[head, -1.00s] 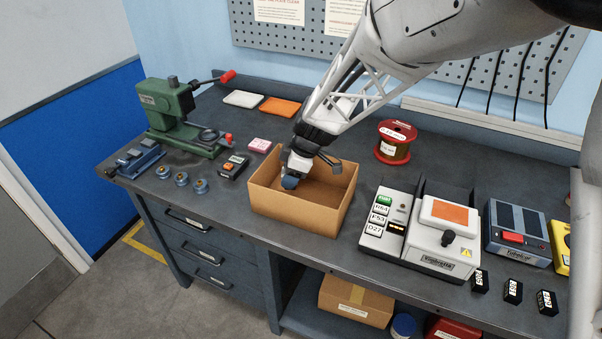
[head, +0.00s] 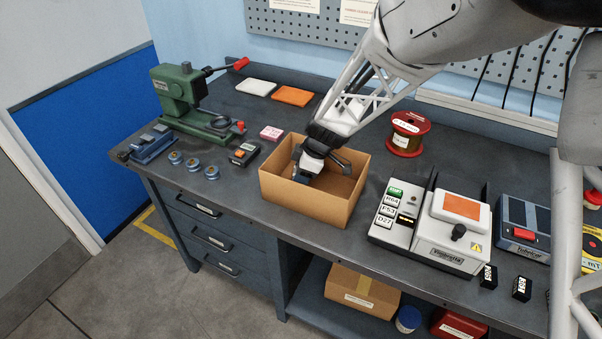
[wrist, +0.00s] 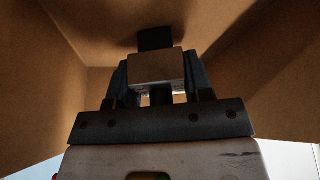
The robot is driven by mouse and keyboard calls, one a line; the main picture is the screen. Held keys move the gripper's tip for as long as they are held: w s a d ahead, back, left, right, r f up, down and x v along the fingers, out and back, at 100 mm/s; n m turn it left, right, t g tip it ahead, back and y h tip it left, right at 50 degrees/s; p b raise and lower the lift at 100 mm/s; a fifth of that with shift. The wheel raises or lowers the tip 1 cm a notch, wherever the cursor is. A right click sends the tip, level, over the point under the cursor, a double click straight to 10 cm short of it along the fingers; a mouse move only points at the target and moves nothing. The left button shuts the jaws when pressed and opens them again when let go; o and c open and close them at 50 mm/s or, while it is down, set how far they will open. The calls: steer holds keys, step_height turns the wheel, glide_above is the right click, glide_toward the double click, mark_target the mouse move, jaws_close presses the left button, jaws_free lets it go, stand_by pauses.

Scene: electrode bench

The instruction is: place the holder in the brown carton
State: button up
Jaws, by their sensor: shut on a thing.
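The open brown carton (head: 305,205) stands on the bench, with its inside visible from above. My gripper (head: 302,174) reaches down into it, near its left side, and the front wall hides the fingertips. In the wrist view my gripper (wrist: 157,82) is shut on a small block with a pale face and a dark end, which I take to be the holder (wrist: 157,65). The carton's brown walls (wrist: 60,60) surround it there. I cannot tell whether the holder touches the carton floor.
A green press (head: 180,95) stands farther left. A red spool (head: 407,135) is behind right, and a white machine (head: 445,235) stands close on the right.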

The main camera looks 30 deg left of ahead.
steer(key=o, duration=1.2)
steer(key=shift+f, duration=0.1)
steer(key=v, duration=1.2)
